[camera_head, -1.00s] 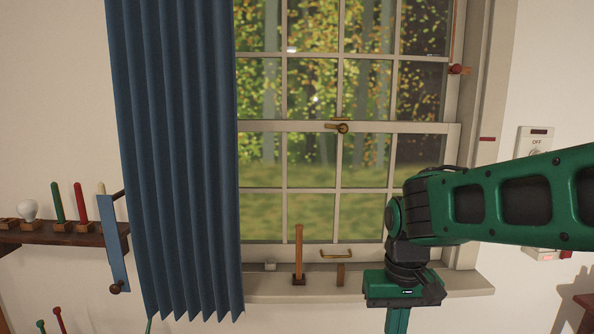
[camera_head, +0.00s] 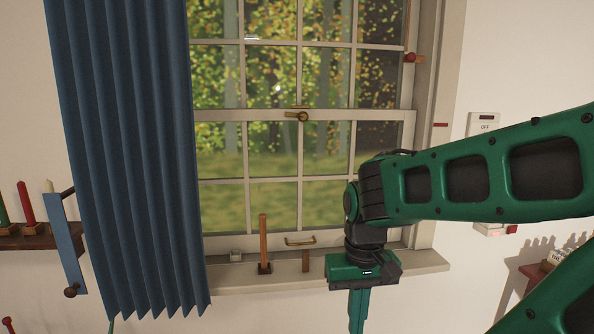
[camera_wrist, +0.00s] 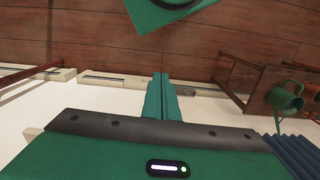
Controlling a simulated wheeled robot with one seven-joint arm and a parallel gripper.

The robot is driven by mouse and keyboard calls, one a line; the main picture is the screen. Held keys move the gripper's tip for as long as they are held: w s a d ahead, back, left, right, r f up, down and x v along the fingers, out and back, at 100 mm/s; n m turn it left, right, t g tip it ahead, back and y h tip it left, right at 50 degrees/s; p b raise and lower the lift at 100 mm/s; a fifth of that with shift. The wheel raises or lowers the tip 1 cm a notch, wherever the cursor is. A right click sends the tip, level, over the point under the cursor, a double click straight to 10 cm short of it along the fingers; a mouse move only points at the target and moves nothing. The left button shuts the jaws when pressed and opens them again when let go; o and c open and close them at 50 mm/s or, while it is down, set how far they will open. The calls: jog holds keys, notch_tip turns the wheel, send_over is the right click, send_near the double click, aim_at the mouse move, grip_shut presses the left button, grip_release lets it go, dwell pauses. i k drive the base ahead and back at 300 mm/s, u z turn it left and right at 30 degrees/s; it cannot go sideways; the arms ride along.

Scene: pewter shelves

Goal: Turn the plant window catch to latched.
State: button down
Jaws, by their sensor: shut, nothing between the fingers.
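The window catch (camera_head: 301,116) is a small brass lever with a round pivot on the meeting rail of the sash window (camera_head: 300,187). Its lever points left, about level. My gripper (camera_head: 357,326) hangs straight down in front of the sill, below and right of the catch and well apart from it. In the wrist view my gripper (camera_wrist: 161,78) shows its two green fingers together with nothing between them. The catch does not show in the wrist view.
A blue curtain (camera_head: 125,150) covers the window's left side. On the sill (camera_head: 232,277) stand an upright wooden stick (camera_head: 263,240) and a small block. A brass handle (camera_head: 300,241) is on the lower sash. A switch box (camera_head: 484,124) is on the right wall. The wrist view shows a green watering can (camera_wrist: 285,98).

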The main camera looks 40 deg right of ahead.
aim_at(303, 116)
jog(key=z, duration=1.1)
jog(key=k, duration=1.1)
jog(key=u, duration=0.7)
jog(key=i, duration=1)
jog(key=z, duration=0.05)
